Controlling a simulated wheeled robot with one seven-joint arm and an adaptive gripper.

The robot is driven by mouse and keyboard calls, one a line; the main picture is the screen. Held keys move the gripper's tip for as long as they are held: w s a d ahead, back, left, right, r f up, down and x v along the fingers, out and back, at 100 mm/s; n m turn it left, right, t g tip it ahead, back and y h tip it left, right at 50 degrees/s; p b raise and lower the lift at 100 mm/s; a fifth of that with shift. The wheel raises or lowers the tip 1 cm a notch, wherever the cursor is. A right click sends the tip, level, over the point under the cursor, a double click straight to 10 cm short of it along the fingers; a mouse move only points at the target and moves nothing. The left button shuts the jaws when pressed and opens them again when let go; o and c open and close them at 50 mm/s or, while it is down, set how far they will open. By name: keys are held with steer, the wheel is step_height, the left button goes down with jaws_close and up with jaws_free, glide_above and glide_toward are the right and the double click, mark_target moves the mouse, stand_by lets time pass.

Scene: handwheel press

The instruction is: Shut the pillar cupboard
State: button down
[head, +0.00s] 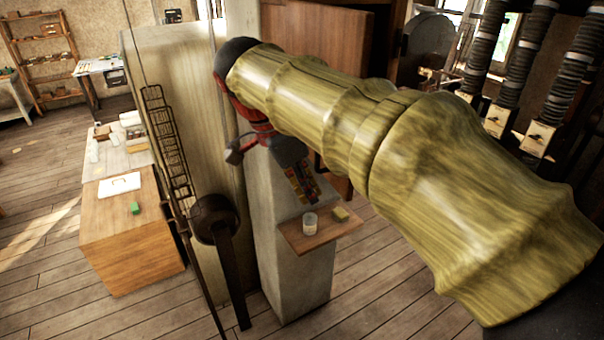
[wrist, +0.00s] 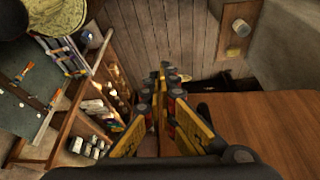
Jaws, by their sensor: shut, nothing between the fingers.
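A red-brown wooden panel (head: 320,28) stands beside the pale pillar (head: 293,225) in the head view and looks like the cupboard door. My arm covers much of it, so I cannot tell how far it stands open. In the wrist view a broad brown panel (wrist: 265,130), which looks like the same door, fills the lower right. My gripper (head: 304,192) is pointed down in front of the pillar, above its small shelf. Its fingers (wrist: 166,78) are together and empty, to the left of the panel in the wrist view. I cannot tell whether they touch it.
The small wooden shelf (head: 320,231) on the pillar carries a clear cup (head: 309,223) and a yellow-green block (head: 340,214). A wooden bench (head: 125,235) stands at the left. In the wrist view, a rack with bottles (wrist: 88,147) is at lower left. Plank floor (head: 45,285) is clear at front left.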

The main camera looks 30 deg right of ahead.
steer(key=shift+s+d+f+p, duration=0.1)
steer(key=shift+d+f+p, duration=0.2)
steer(key=shift+d, duration=0.5)
steer(key=shift+s+d+f+p, duration=0.1)
steer(key=shift+d+f+p, duration=0.1)
steer(key=shift+d+f, duration=0.45)
steer(key=shift+d+f+p, duration=0.15)
steer(key=shift+d+p, duration=0.1)
steer(key=shift+d, duration=0.75)
